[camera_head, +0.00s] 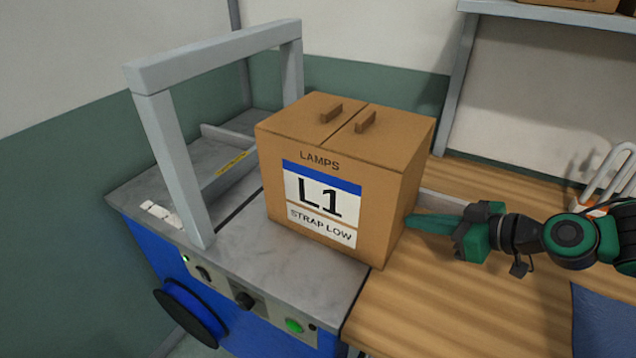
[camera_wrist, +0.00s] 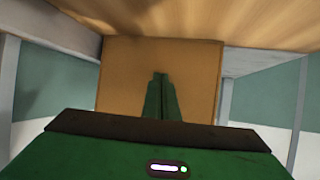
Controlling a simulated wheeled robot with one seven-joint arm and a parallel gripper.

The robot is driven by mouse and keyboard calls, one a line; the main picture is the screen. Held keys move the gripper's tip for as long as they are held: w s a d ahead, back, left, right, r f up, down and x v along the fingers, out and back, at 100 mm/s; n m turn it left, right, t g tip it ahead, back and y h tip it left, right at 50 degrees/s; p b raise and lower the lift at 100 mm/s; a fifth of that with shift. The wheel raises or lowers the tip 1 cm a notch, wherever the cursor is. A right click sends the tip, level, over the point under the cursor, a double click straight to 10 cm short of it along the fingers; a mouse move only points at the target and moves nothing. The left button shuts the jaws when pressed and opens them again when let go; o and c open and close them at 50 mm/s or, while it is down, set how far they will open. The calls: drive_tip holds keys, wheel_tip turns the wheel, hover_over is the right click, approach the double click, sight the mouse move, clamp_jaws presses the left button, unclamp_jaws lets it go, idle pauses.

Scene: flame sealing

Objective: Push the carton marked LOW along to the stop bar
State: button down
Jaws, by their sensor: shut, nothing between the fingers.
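The brown carton (camera_head: 395,180) labelled "LAMPS L1 STRAP LOW" stands upright on the grey top of the strapping machine, before the grey arch. Its plain side fills the middle of the wrist view (camera_wrist: 125,75). My green gripper (camera_head: 415,222) is shut and empty, with its fingertips at the carton's right side. In the wrist view the closed fingers (camera_wrist: 160,80) point at that side; I cannot tell whether they touch it. A low grey bar (camera_head: 228,136) lies beyond the arch, on the far side from my gripper; it looks like the stop bar.
The grey arch (camera_head: 172,150) spans the machine top (camera_head: 290,265) left of the carton. The wooden table (camera_head: 440,300) adjoins at right, with a blue mat (camera_head: 605,320). A shelf stands behind.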

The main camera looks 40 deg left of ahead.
drive_tip(key=shift+s+a, duration=0.55)
drive_tip(key=shift+a, duration=2.2)
drive_tip(key=shift+s+a, duration=0.6)
drive_tip(key=shift+a, duration=2.1)
drive_tip(key=shift+s+a, duration=0.55)
drive_tip(key=shift+a, duration=2.2)
drive_tip(key=shift+w+d, duration=0.25)
drive_tip(key=shift+d, duration=0.75)
drive_tip(key=shift+w+d, duration=0.2)
drive_tip(key=shift+d, duration=0.75)
drive_tip(key=shift+w+d, duration=0.25)
drive_tip(key=shift+d, duration=0.75)
